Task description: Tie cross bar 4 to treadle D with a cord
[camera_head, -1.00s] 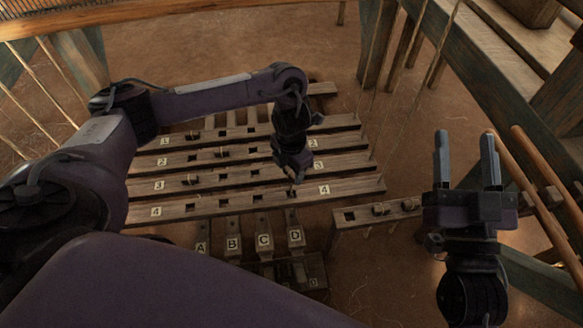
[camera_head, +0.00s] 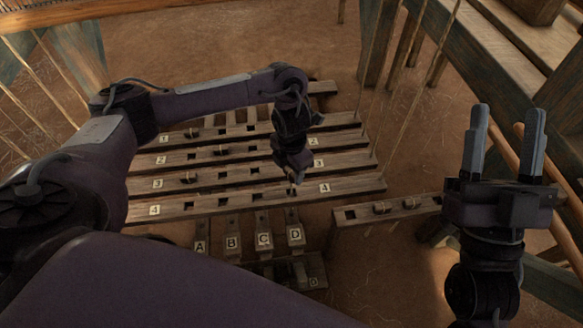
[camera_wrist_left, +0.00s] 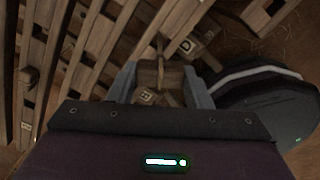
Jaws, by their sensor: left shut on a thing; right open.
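Cross bar 4 (camera_head: 230,200) is the nearest of the slotted wooden bars in the head view. Treadle D (camera_head: 295,235) lies below its right part, beside treadles A, B and C. My left gripper (camera_head: 292,186) is at the right part of bar 4, above treadle D. It is shut on a small tan cord piece (camera_wrist_left: 159,74), seen between the fingers in the left wrist view. Whether the cord meets the bar or treadle is unclear. My right gripper (camera_head: 504,145) is open and empty, off to the right.
Bars 1, 2 and 3 (camera_head: 230,177) lie behind bar 4, some with cord pieces in them. A slotted holder rail (camera_head: 412,206) with cord rolls stands right of bar 4. Hanging cords (camera_head: 372,75) and loom posts (camera_head: 375,50) rise behind. Wooden rods stand near my right gripper.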

